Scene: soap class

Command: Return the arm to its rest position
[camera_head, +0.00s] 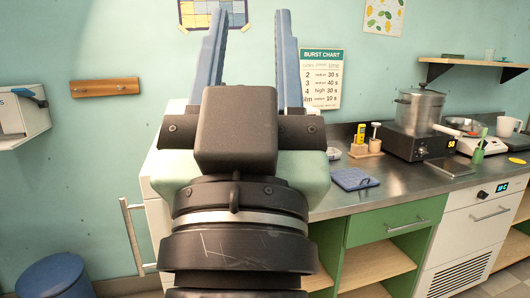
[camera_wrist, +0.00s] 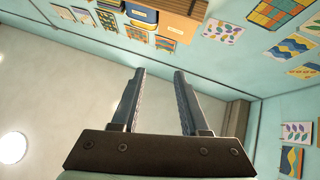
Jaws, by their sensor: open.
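My gripper (camera_head: 247,62) stands upright in the middle of the head view, with its two blue-grey fingers wide apart and pointing up. Nothing is between the fingers. It is raised in front of the left end of the counter and hides part of it. In the wrist view my gripper (camera_wrist: 159,82) is also open and empty, with the ceiling and the upper walls behind it.
A steel counter (camera_head: 404,180) runs to the right, with a blue mat (camera_head: 353,179), a pot (camera_head: 418,110) on a black hotplate (camera_head: 412,145), and a white mug (camera_head: 508,126). A wall shelf (camera_head: 472,62) hangs above. A blue bin (camera_head: 56,277) stands lower left.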

